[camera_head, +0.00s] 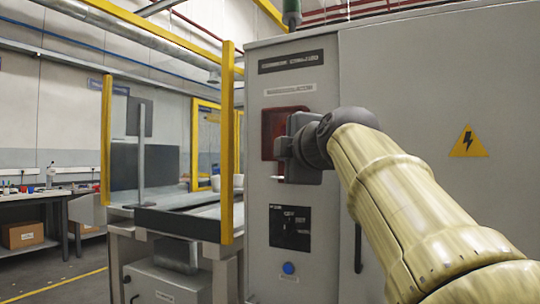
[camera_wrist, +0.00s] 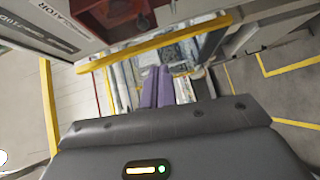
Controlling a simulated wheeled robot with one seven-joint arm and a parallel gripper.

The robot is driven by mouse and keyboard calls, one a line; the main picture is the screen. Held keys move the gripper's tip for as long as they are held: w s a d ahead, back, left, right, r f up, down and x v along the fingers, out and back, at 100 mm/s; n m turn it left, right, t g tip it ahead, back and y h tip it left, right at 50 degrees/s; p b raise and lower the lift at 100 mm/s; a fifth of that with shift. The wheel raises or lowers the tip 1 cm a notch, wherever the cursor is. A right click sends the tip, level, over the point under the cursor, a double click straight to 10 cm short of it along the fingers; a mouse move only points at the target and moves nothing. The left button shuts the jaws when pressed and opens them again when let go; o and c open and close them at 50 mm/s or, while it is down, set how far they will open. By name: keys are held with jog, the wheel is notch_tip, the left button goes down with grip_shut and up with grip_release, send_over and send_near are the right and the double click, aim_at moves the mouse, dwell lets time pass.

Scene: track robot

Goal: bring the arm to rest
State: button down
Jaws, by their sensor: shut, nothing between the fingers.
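My arm (camera_head: 395,205) reaches in from the lower right of the head view, its pale ribbed sleeve crossing in front of the grey cabinet. My gripper's dark body (camera_head: 303,150) is held up before the cabinet face and covers part of a red box. Its fingers do not show clearly there. In the wrist view my gripper (camera_wrist: 157,70) shows two purplish fingers side by side beyond the dark housing, shut and empty. I cannot tell from the head view whether the gripper touches the box.
The grey cabinet (camera_head: 420,90) stands close, with the red box (camera_head: 270,122), a black panel (camera_head: 290,228) and a blue button (camera_head: 288,268). A yellow post (camera_head: 227,150) and a conveyor frame (camera_head: 175,222) stand left. A workbench (camera_head: 40,196) is farther left, past open floor.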

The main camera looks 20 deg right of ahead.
jog(key=w+a+f+m+g+y+p, duration=0.1)
jog(key=a+f+m+g, duration=0.15)
jog(key=f, duration=0.85)
jog(key=w+a+f+m+g+p, duration=0.1)
jog(key=w+f+m+g+p, duration=0.2)
jog(key=f, duration=0.8)
jog(key=a+f+m+g+y, duration=0.1)
jog(key=a+f+m+g, duration=0.2)
jog(key=f, duration=0.8)
jog(key=s+a+f+m+g+p, duration=0.1)
jog(key=s+a+f+m+g, duration=0.2)
jog(key=s+f, duration=0.65)
jog(key=s+a+f+m+g+p, duration=0.25)
jog(key=s+f+m, duration=0.35)
jog(key=f, duration=0.6)
notch_tip(320, 180, up, 38)
jog(key=n+p, duration=0.1)
jog(key=p, duration=3.5)
jog(key=shift+s+d+r+g+p, duration=0.25)
jog(key=shift+d+g+p, duration=0.05)
jog(key=shift+d+p, duration=0.15)
